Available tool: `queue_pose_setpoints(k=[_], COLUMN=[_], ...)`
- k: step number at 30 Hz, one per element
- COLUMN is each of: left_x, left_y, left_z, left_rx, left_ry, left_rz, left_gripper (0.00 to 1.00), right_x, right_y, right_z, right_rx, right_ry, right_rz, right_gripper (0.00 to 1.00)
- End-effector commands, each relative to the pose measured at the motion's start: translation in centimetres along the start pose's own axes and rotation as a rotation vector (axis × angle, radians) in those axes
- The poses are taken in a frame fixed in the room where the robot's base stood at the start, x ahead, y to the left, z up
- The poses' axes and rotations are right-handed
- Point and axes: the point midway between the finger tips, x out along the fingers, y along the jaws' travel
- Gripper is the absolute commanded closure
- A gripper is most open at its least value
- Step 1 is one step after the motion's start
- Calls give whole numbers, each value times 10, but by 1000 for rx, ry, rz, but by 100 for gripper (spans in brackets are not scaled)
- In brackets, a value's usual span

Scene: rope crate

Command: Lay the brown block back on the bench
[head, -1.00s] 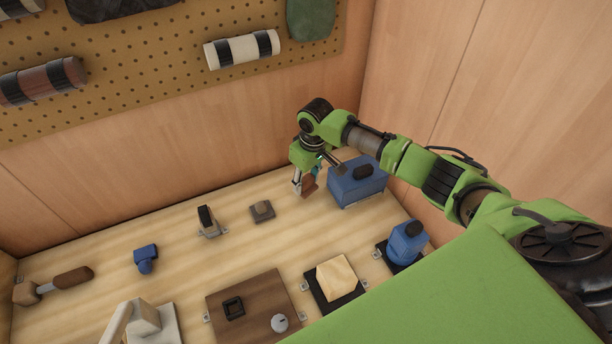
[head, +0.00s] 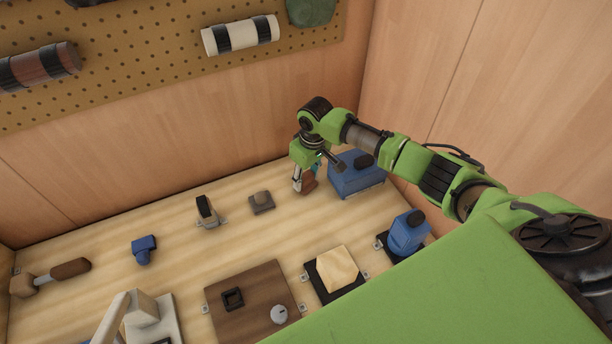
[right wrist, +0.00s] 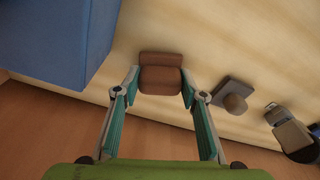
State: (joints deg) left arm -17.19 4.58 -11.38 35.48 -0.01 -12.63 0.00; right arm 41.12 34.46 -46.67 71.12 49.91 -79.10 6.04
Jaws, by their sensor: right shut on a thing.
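The brown block (head: 309,183) is between the fingers of my right gripper (head: 302,186), low at the back of the bench (head: 180,250). In the right wrist view the block (right wrist: 160,78) fills the gap between the two fingertips (right wrist: 160,88), which are shut on its sides. Pale bench top shows beyond it. I cannot tell whether the block touches the bench or is just above it. My left gripper is not in view.
A blue box (head: 352,178) stands close to the right of the gripper. A grey pad with a knob (head: 261,203) lies to its left. The bench between them and the brown panel (head: 255,300) is clear. A wooden wall rises behind.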

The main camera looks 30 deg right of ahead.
Motion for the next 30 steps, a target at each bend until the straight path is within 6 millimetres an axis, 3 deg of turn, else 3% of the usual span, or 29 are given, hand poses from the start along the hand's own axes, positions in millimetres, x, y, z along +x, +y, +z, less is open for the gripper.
queue_pose_setpoints(k=[11,12,14,15,30], left_x=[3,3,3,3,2], left_y=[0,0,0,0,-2], left_z=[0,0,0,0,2], left_rx=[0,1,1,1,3], left_ry=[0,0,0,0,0], left_rz=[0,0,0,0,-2], left_gripper=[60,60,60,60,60], right_x=[6,6,6,6,3], right_y=[0,0,0,0,0], right_z=[1,0,0,0,0], right_rx=[0,0,0,0,0], right_ry=[0,1,1,1,0], right_rz=[0,0,0,0,0], right_gripper=[82,59,44,42,42])
